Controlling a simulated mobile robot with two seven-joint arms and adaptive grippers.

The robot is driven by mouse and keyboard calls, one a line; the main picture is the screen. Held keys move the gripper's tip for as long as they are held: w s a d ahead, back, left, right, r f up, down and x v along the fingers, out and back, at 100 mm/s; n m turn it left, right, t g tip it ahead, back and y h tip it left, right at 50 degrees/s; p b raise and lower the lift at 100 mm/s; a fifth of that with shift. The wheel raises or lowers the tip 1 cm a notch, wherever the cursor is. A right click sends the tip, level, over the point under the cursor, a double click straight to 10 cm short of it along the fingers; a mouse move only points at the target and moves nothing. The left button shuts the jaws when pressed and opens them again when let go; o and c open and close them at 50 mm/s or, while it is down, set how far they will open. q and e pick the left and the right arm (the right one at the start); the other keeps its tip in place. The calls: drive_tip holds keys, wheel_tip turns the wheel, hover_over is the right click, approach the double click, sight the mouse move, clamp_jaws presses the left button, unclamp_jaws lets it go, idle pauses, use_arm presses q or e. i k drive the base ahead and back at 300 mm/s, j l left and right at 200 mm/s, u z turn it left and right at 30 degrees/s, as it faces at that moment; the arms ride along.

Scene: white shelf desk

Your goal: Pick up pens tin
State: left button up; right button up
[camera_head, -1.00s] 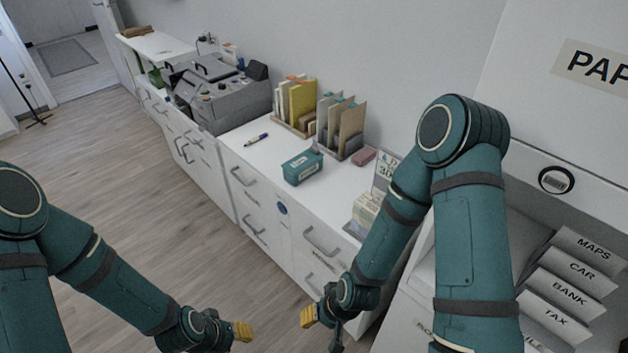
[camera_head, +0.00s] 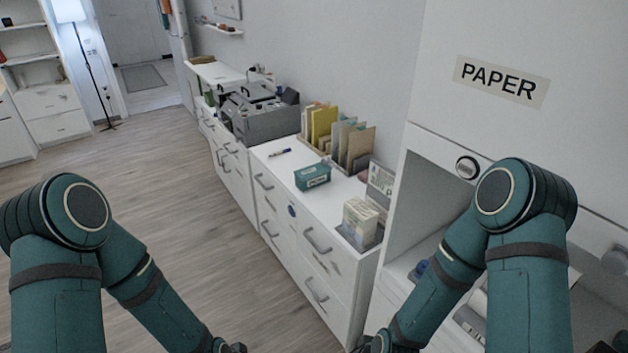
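A teal tin (camera_head: 312,177) with a pale label on its front stands on the white counter (camera_head: 281,163); the label is too small to read surely. I take it as the pens tin. My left gripper (camera_head: 235,347) is only just visible at the bottom edge, left of centre. My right gripper (camera_head: 374,344) is also cut off by the bottom edge, right of centre. Both are low in front of the drawers and well apart from the tin. Their fingertips are out of the picture.
Upright file folders (camera_head: 325,122) stand along the wall. A grey machine (camera_head: 262,115) is further left. A box of cards (camera_head: 360,217) stands at the counter's near end, beside a tall cabinet marked PAPER (camera_head: 435,105). Floor is clear at left.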

sight(311, 183)
drive_tip(key=k+l, duration=0.35)
drive_tip(key=i+j+u, duration=0.15)
drive_tip(key=i+u, duration=0.25)
drive_tip(key=i, duration=0.2)
drive_tip(key=i+j+z, duration=0.15)
drive_tip(key=i, duration=0.25)
drive_tip(key=i+j+z, duration=0.2)
drive_tip(key=i, duration=0.25)
drive_tip(key=i+j+z, duration=0.15)
drive_tip(key=i, duration=0.25)
drive_tip(key=i+j+z, duration=0.25)
drive_tip(key=z, duration=0.15)
drive_tip(key=i, duration=0.15)
